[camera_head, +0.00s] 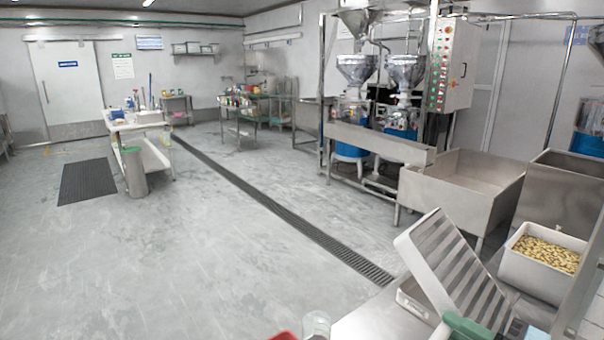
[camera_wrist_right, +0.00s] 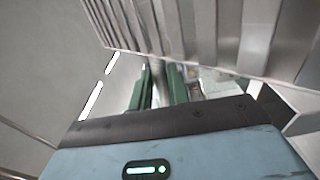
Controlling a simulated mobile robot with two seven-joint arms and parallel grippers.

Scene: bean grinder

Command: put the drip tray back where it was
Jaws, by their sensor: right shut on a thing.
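The drip tray (camera_head: 452,268) is a pale metal tray with several slots, at the lower right of the head view. It is tilted steeply above the metal bench, its near lower end at my right gripper (camera_head: 468,326). The green fingers of this gripper are shut on the tray's edge; the exact contact is partly hidden. In the right wrist view the slotted tray (camera_wrist_right: 215,32) fills the upper part, just beyond the green fingers (camera_wrist_right: 162,88). My left gripper is not in view.
A pale bin of beans (camera_head: 540,254) stands right of the tray. A shallow pale pan (camera_head: 414,302) lies on the bench (camera_head: 372,322) below and left of it. A clear jar (camera_head: 316,325) and a red object (camera_head: 285,336) show at the bottom edge. A large steel trough (camera_head: 450,195) stands behind.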

